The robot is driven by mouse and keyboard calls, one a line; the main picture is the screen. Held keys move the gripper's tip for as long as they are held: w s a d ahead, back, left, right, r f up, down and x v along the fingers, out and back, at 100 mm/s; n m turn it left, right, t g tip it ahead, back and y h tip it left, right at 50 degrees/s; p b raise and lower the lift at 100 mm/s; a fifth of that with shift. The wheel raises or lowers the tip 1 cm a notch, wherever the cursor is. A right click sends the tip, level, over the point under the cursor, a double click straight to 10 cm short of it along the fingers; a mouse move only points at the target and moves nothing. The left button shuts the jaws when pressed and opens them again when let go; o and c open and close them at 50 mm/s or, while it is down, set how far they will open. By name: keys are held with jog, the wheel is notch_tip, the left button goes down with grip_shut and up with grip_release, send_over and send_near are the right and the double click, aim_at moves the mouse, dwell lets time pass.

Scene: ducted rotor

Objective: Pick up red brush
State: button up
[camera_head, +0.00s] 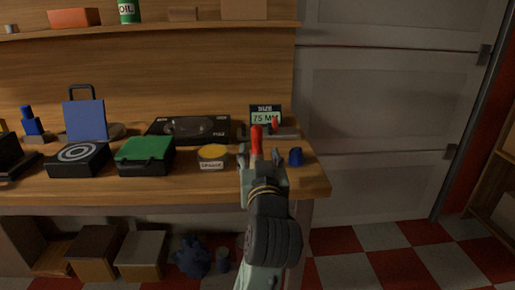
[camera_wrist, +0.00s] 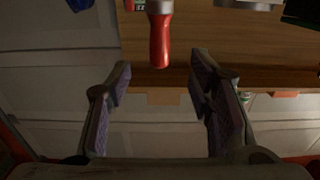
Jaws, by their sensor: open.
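The red brush shows its red handle (camera_head: 257,140) just beyond my gripper in the head view; its other end is hard to make out there. In the wrist view the red handle (camera_wrist: 160,42) hangs in from the top edge, with a paler metal part above it, over the wooden worktop. My gripper (camera_wrist: 162,78) is open and empty. The handle lines up with the gap between the fingers, and its end lies just ahead of the fingertips. In the head view my gripper (camera_head: 261,158) is at the right part of the workbench, and partly hides the brush's surroundings.
On the workbench (camera_head: 220,188), a blue object (camera_head: 295,156) stands right of my gripper and a yellow-topped tub (camera_head: 212,154) stands left. A "75 MM" display (camera_head: 266,115) is behind. A green case (camera_head: 145,154) sits farther left. White cabinet doors (camera_head: 385,110) are at right.

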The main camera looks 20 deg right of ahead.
aim_at(257, 137)
jog(key=shift+w+d+r+p, duration=0.15)
jog(key=shift+w+p, duration=0.35)
jog(key=shift+p, duration=0.75)
jog(key=shift+w+d+r+p, duration=0.15)
jog(key=shift+w+p, duration=0.35)
jog(key=shift+p, duration=0.75)
jog(key=x, duration=0.2)
jog(key=shift+w+f, duration=0.2)
jog(key=shift+w, duration=0.15)
jog(key=shift+r+p+x, duration=0.15)
jog(key=shift+p+x, duration=0.2)
jog(key=shift+x, duration=0.95)
jog(key=shift+r+p+x, duration=0.1)
jog(key=shift+p+x, duration=0.2)
jog(key=shift+x, duration=1)
jog(key=shift+d, duration=0.1)
jog(key=shift+c, duration=0.5)
grip_shut()
